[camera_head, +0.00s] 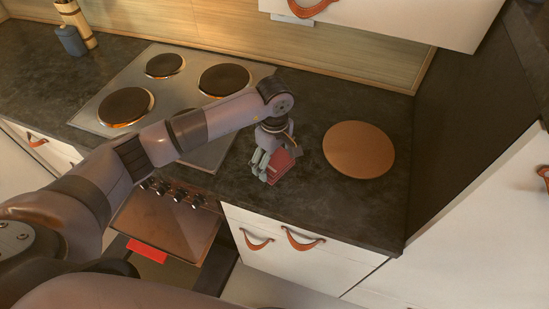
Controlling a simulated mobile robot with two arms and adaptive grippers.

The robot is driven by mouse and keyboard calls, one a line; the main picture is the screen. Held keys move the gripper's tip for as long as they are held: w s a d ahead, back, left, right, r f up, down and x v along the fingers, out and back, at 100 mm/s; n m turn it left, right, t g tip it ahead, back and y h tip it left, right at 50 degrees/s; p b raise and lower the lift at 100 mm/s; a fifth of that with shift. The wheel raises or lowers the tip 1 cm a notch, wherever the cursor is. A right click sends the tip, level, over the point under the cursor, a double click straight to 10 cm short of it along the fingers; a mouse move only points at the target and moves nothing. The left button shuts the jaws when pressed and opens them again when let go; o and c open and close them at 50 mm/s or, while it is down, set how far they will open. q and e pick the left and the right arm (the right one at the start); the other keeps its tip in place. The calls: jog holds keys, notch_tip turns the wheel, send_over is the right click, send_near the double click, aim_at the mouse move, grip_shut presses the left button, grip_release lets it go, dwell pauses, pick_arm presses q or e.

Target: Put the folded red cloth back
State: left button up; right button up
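The folded red cloth (281,167) is at the front part of the dark countertop, between the stove and a round brown board. My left gripper (273,160) points down right at it, with grey fingers against the cloth's left side and partly covering it. I cannot tell whether the fingers are closed on the cloth, or whether it rests on the counter or is slightly raised. A second flat red piece (147,251) shows low down, below the oven front. My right gripper is not in view.
The stove (142,75) with several round hotplates is left of the gripper. The round brown board (358,150) lies to the right. White drawers (290,250) with leather pulls are below the counter edge. A tall white cabinet (490,220) bounds the right.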

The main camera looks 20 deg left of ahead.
aim_at(275, 161)
pick_arm(q)
jog(key=shift+o, duration=1.3)
jog(key=shift+r, duration=0.55)
notch_tip(275, 161, up, 11)
jog(key=b, duration=0.3)
jog(key=shift+r+b, duration=0.15)
jog(key=shift+b, duration=0.25)
jog(key=shift+s+d, duration=0.1)
jog(key=shift+s, duration=0.05)
